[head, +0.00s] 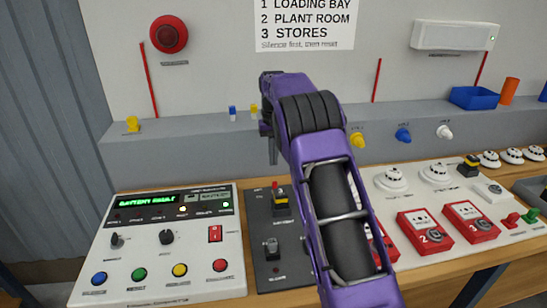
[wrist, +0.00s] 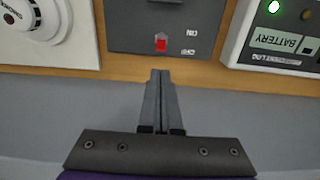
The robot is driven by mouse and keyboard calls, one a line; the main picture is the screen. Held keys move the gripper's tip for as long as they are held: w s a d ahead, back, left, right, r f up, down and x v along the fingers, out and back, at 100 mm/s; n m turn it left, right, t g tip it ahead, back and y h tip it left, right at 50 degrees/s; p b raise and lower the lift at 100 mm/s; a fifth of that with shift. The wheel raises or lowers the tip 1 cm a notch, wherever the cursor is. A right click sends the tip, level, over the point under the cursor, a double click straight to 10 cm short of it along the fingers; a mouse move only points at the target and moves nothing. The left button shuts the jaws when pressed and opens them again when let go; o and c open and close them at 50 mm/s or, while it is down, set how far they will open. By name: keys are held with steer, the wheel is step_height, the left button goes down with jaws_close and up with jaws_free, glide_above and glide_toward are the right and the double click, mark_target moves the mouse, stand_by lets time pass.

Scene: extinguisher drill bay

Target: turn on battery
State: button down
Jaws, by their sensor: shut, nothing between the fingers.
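A small red switch (wrist: 161,43) sits on the dark grey plate (wrist: 125,40) beside ON and OFF labels, which appear upside down in the wrist view. I cannot tell which way it is set. In the head view the red switch (head: 275,186) shows at the back of the dark plate (head: 257,225), behind a yellow-and-black block (head: 281,204). My gripper (head: 273,162) points down above the bench's back edge, shut and empty. In the wrist view its fingertips (wrist: 161,73) appear just short of the plate's edge, in line with the switch, apart from it.
A white control panel (head: 125,255) left of the plate has a green display (head: 153,232) reading BATTERY FAULT, knobs and coloured buttons. Red call boxes (head: 424,232) and white detectors (head: 391,180) stand on the right. A grey ledge (head: 185,142) with small coloured valves runs behind the bench.

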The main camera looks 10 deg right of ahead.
mark_target(275, 186)
step_height(275, 186, down, 7)
steer(key=shift+r, duration=0.1)
steer(key=shift+s+b, duration=0.15)
steer(key=shift+b, duration=0.55)
steer(key=shift+t, duration=0.3)
steer(key=shift+b, duration=0.35)
